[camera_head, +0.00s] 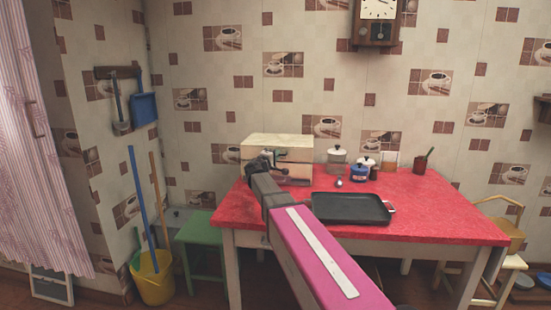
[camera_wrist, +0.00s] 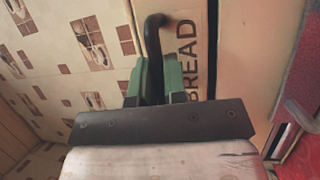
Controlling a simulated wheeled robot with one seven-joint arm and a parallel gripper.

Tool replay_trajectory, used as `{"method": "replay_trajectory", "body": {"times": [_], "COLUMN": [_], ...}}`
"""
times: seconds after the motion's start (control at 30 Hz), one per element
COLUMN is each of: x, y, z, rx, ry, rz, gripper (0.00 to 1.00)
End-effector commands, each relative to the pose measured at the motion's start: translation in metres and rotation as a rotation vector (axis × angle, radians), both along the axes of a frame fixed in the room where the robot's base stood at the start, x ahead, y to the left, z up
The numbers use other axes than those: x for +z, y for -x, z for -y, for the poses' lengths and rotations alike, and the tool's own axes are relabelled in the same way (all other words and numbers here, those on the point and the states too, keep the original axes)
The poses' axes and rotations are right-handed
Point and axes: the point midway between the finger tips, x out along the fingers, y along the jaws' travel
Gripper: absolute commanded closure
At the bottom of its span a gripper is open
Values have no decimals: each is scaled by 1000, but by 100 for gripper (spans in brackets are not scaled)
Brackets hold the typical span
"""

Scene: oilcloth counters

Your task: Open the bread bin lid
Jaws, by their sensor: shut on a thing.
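The bread bin (camera_head: 293,141) is a cream box at the back left of the red table, partly hidden by my arm. In the wrist view its cream front (camera_wrist: 232,45) fills the upper right and bears the word BREAD. A black bent handle (camera_wrist: 155,28) stands out from this front, beside the lettering. My gripper (camera_head: 262,163) is at the left part of the bin's front. In the wrist view the green fingers of my gripper (camera_wrist: 156,75) are on either side of the handle, shut on it. The bin's lid looks closed; a small gap cannot be ruled out.
A black tray (camera_head: 350,208) lies on the red table (camera_head: 450,215), right of my arm. Several jars, including a blue one (camera_head: 359,173), stand behind it. A green stool (camera_head: 203,228) and a yellow bucket (camera_head: 153,280) are on the floor at left.

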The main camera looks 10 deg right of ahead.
Motion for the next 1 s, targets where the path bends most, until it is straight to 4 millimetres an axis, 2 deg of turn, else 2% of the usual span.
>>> {"method": "replay_trajectory", "body": {"times": [0.27,0.57,0.87,1.0], "x": [37,90,143,168], "y": [-9,-31,-67,-91], "z": [2,9,20,27], "rx": [0,0,0,0], "ry": [-37,-97,-162,-198], "rz": [-104,-284,-486,-597], "gripper": [100,100,100,100]}}
